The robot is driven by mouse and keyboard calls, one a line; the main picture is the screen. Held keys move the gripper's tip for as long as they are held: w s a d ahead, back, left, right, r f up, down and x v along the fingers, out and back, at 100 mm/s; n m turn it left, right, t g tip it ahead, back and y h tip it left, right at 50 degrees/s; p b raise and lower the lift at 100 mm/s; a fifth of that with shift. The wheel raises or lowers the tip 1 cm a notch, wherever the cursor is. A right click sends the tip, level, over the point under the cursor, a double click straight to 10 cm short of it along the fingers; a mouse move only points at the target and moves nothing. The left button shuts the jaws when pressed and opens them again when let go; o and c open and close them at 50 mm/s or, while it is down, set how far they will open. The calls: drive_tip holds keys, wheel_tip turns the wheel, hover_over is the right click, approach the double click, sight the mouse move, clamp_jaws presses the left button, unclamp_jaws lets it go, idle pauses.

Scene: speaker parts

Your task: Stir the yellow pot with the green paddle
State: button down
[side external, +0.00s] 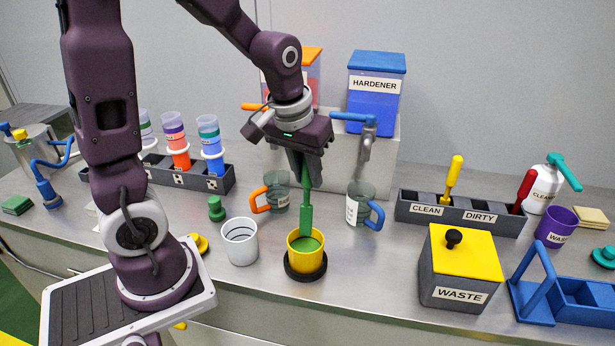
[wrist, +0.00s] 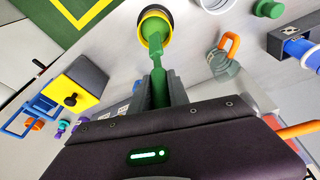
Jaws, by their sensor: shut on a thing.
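The yellow pot (side external: 306,258) stands upright on a dark round base at the front middle of the bench and holds green liquid. My gripper (side external: 304,180) is above it, pointing down, shut on the green paddle (side external: 306,215). The paddle is close to upright, and its lower end reaches into the pot at the green liquid; how deep it goes is hidden. In the wrist view the paddle (wrist: 157,75) runs from my fingers to the yellow pot (wrist: 154,24), its end over or in the green contents.
A white cup (side external: 240,242) stands just left of the pot. Clear mugs with orange (side external: 277,192) and blue (side external: 362,205) handles stand behind it. The yellow-lidded waste box (side external: 460,268) and the clean/dirty holder (side external: 460,213) are to the right. The bench between pot and waste box is clear.

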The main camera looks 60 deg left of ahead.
drive_tip(key=shift+r, duration=2.25)
